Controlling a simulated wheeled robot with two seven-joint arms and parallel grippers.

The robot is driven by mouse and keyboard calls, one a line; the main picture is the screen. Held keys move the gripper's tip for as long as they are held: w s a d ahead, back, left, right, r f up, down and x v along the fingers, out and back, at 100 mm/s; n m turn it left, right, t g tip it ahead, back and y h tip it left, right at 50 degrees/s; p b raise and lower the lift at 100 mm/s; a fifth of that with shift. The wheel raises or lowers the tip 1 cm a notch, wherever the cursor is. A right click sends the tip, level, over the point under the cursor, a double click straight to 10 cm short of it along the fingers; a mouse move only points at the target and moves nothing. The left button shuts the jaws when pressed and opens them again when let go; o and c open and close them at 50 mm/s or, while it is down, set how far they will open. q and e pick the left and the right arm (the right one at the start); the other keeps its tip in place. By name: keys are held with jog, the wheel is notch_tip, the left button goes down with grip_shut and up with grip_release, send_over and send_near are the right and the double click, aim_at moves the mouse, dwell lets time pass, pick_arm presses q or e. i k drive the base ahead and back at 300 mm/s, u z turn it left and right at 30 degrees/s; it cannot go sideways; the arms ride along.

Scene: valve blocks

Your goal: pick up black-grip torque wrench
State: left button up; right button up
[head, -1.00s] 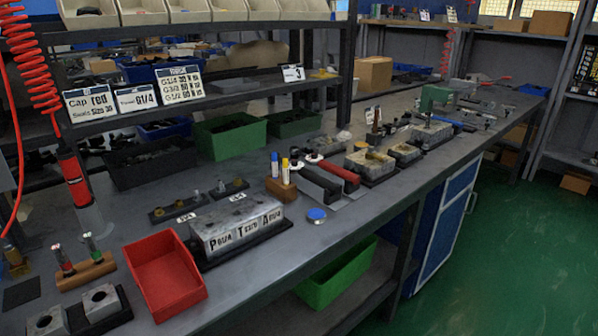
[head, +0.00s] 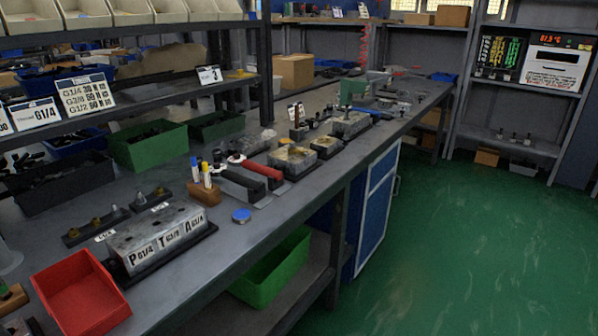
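Two torque wrenches lie side by side on the grey bench in the head view. The black-grip torque wrench (head: 240,181) is the nearer one, with its grip toward the bench's front edge. The red-grip torque wrench (head: 262,169) lies just behind it to the right. The head ends of both, with pale round parts, point away to the left. Neither of my grippers shows in the view.
A wooden block with markers (head: 204,192) stands left of the wrenches, and a blue round cap (head: 241,216) lies in front. A labelled valve block (head: 157,236) and red tray (head: 80,295) are nearer left. Metal blocks (head: 292,160) stand right. Green floor (head: 450,250) is clear.

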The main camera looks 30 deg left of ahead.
aim_at(223, 172)
jog(key=z, duration=0.1)
jog(key=i, duration=3.05)
jog(key=u, duration=2.9)
